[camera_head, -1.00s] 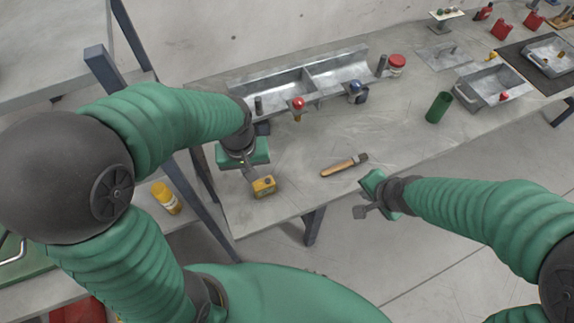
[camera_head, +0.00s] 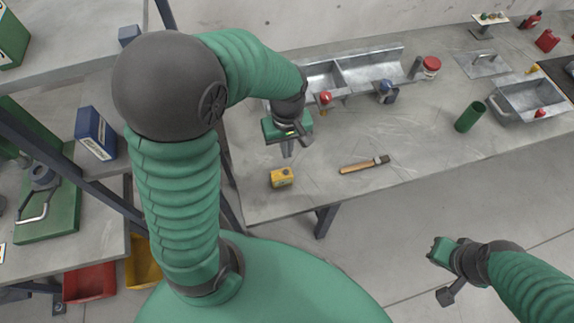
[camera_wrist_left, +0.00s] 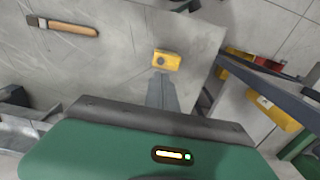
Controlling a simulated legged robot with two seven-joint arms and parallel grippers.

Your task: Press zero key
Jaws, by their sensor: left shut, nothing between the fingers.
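A small yellow box (camera_head: 282,178) with a dark round spot on top sits on the grey workbench (camera_head: 330,205) near its front left. It also shows in the left wrist view (camera_wrist_left: 167,60). No separate key marked zero can be made out. My left gripper (camera_head: 287,153) is shut and empty, pointing down above and behind the box. In the left wrist view its fingers (camera_wrist_left: 162,85) point towards the box; whether they touch it cannot be told there. My right gripper (camera_head: 447,294) is off the bench's front edge at the lower right; its finger gap is unclear.
A wooden-handled brush (camera_head: 362,165) lies right of the box. A green cylinder (camera_head: 470,116) stands right. The bench between brush and cylinder is clear.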

